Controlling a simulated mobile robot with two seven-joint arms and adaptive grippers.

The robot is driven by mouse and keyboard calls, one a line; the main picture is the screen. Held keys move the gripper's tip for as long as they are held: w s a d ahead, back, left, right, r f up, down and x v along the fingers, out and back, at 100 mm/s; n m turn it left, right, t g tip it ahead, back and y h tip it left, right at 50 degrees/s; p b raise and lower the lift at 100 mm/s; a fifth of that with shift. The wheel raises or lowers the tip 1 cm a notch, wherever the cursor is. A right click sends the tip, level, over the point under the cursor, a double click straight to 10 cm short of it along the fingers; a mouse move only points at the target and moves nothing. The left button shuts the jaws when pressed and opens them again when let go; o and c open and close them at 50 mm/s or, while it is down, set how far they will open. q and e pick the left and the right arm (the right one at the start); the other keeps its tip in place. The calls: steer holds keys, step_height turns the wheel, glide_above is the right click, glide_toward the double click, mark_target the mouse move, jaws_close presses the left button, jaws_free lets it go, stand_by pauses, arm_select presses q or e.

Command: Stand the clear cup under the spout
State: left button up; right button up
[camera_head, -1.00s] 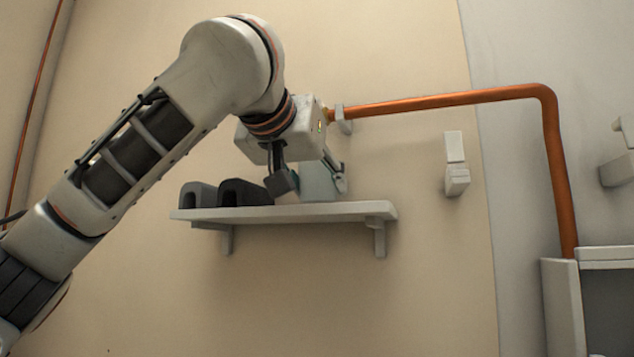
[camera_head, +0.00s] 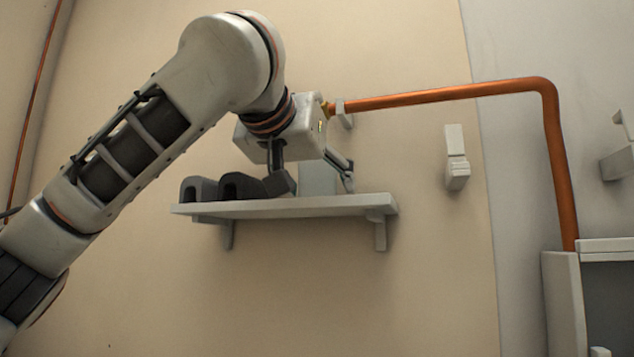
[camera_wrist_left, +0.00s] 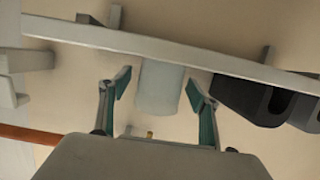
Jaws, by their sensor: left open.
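The clear cup (camera_head: 318,180) is a pale, see-through cylinder upright on the wall shelf (camera_head: 345,207). My left gripper (camera_head: 316,184) is open, with one finger on each side of the cup. In the left wrist view the cup (camera_wrist_left: 160,88) shows between the two spread fingers of the gripper (camera_wrist_left: 158,86), with gaps on both sides, so they do not clasp it. My gripper body hides the cup's upper part in the head view. A small brass piece (camera_wrist_left: 150,134) shows near the gripper body; I cannot tell whether it is the spout. My right gripper is not in view.
Dark arched blocks (camera_head: 240,187) stand on the shelf close to the left finger. A copper pipe (camera_head: 440,101) runs along the wall behind my gripper and turns down at the right. A white wall fixture (camera_head: 456,170) is right of the shelf.

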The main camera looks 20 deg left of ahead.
arm_select(q)
steer(key=v, duration=1.2)
